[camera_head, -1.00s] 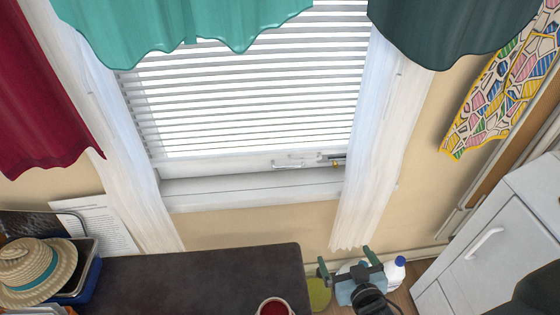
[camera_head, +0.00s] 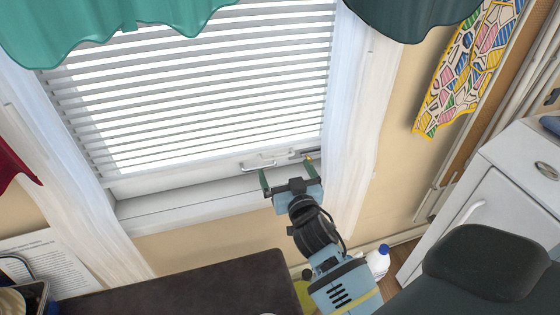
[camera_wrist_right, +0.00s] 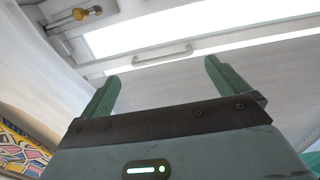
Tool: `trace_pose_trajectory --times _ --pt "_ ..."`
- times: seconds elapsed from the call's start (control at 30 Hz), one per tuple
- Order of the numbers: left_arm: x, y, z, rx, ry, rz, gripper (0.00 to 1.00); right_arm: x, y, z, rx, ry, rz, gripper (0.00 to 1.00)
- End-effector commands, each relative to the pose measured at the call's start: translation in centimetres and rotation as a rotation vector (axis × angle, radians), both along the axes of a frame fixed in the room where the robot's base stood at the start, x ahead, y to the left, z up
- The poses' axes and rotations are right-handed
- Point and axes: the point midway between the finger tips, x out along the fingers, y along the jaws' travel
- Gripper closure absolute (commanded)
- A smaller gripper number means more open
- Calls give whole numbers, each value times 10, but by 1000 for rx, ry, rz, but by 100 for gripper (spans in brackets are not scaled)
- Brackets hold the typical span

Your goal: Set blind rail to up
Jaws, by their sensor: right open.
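The white slatted blind (camera_head: 200,90) hangs down over the window, its slats showing bright gaps. Its bottom rail (camera_head: 190,169) lies low, just above the sill. A small handle (camera_head: 258,163) sits near the right end at the bottom; the handle also shows in the right wrist view (camera_wrist_right: 162,55). My right gripper (camera_head: 286,176) is open and empty, with its green fingers pointing up toward the handle, just below it. In the right wrist view my right gripper (camera_wrist_right: 160,85) has its fingers wide apart, with the handle beyond and between them. My left gripper is not in view.
A dark tabletop (camera_head: 190,290) stands below the window. White curtains (camera_head: 362,120) hang at both sides, with teal cloth above. A white cabinet (camera_head: 490,215) is at the right. A white bottle with a blue cap (camera_head: 379,260) stands near the wall.

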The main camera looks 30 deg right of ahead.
Motion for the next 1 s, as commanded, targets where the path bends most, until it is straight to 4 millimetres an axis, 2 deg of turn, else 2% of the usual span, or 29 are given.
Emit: trace_pose_trajectory --times 0.1,0.3,0.7,1.0 --pt "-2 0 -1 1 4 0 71 19 -5 1 -2 0 0 0" --pt "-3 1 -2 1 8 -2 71 39 -10 0 -1 0 0 0" --pt "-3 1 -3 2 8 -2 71 45 -12 -1 0 1 0 0" --pt "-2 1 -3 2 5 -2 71 45 -13 -1 0 2 -1 40"
